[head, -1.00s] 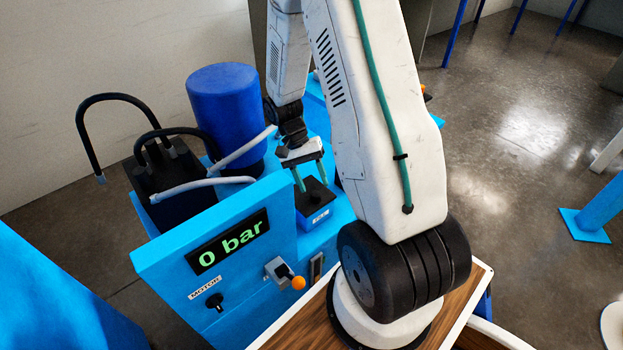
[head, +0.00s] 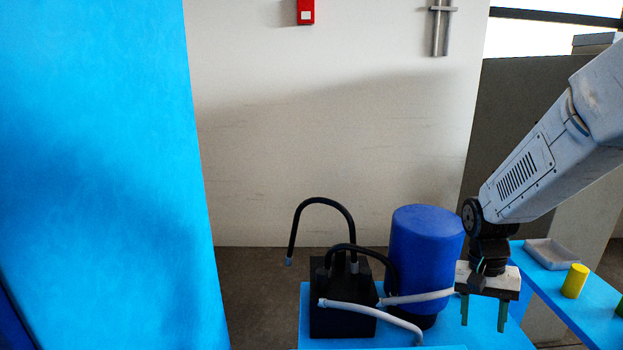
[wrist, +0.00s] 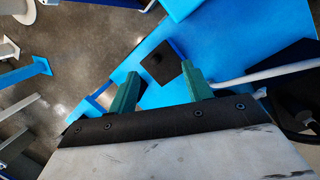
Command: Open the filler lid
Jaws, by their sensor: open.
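The filler lid (wrist: 161,62) appears in the wrist view as a small dark square with a raised bit near its middle, on a blue surface. It looks flat and shut. My gripper (wrist: 160,78) is open and empty, its two green fingers on either side of the lid in the picture and apart from it. In the head view my gripper (head: 484,322) points down over the blue bench, right of the blue drum. The lid is out of the head view, below its lower edge.
A blue drum (head: 425,250) and a black box (head: 342,312) with black and grey hoses stand left of my gripper. A grey tray (head: 551,254) and a yellow cylinder (head: 575,281) are on the blue surface at right. A tall blue panel (head: 100,170) fills the left.

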